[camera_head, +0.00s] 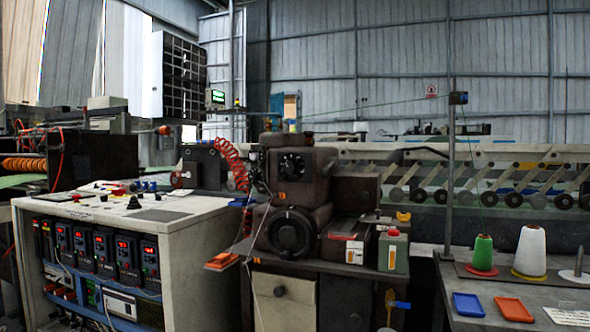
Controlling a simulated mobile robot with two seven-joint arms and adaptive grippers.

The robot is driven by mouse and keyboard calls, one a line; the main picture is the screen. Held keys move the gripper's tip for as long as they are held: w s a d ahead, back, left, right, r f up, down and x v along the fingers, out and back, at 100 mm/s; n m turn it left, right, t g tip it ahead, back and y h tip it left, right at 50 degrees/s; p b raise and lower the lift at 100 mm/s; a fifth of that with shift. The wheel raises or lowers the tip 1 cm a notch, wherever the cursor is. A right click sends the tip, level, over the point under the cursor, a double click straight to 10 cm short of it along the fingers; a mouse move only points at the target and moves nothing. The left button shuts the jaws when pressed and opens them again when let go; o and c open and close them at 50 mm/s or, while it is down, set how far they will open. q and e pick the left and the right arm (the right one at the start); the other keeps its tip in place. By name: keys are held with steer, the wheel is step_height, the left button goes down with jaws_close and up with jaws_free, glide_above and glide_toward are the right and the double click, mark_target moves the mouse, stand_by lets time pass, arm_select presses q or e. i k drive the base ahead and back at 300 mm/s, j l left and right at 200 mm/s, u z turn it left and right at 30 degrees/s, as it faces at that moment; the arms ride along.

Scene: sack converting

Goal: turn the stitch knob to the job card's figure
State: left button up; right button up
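A dark sewing machine (325,180) stands on a bench near the middle. A round black knob with pale markings (292,166) is on the upper front of its head; it looks like the stitch knob, but its figures are too small to read. Below it is a larger black handwheel (292,232). A white printed sheet (570,317), perhaps the job card, lies at the lower right, partly cut off by the frame edge; its text is unreadable. Neither of my grippers is in view, and nothing touches the knob.
A control cabinet (190,235) with several red displays stands at the left. The right table (450,270) holds a green thread cone (483,254), a white cone (530,252), a blue tray (468,305) and an orange tray (513,309).

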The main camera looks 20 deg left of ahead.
mark_target(290, 167)
steer(key=i+l+z, duration=0.15)
steer(key=i+l, duration=0.15)
steer(key=i+l+z, duration=0.2)
steer(key=i, duration=0.25)
steer(key=i+l+z, duration=0.15)
steer(key=i, duration=0.25)
steer(key=u, duration=1.8)
steer(key=l, duration=0.05)
